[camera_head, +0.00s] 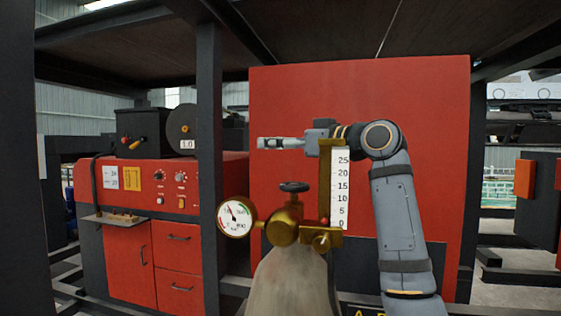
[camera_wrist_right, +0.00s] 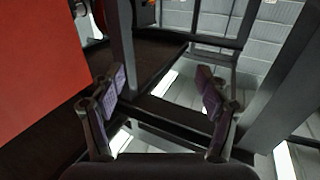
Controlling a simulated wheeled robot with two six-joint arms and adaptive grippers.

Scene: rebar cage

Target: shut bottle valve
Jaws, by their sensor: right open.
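The gas bottle (camera_head: 290,285) stands upright at the bottom centre of the head view, its lower part cut off. Its brass valve body (camera_head: 284,228) carries a dark handwheel (camera_head: 294,187) on top. A round gauge (camera_head: 237,217) is on the left and a numbered flow scale (camera_head: 341,188) on the right. My right gripper (camera_head: 262,143) points left, above the handwheel in the picture and apart from it. In the wrist view its fingers (camera_wrist_right: 162,88) are spread with nothing between them; the bottle is not seen there. My left gripper is not in view.
A large red panel (camera_head: 430,110) stands behind my right arm. A dark post (camera_head: 209,170) rises left of the gauge. A red machine (camera_head: 130,260) with knobs and drawers is farther left. Dark frame bars (camera_wrist_right: 180,122) cross beyond the fingers in the wrist view.

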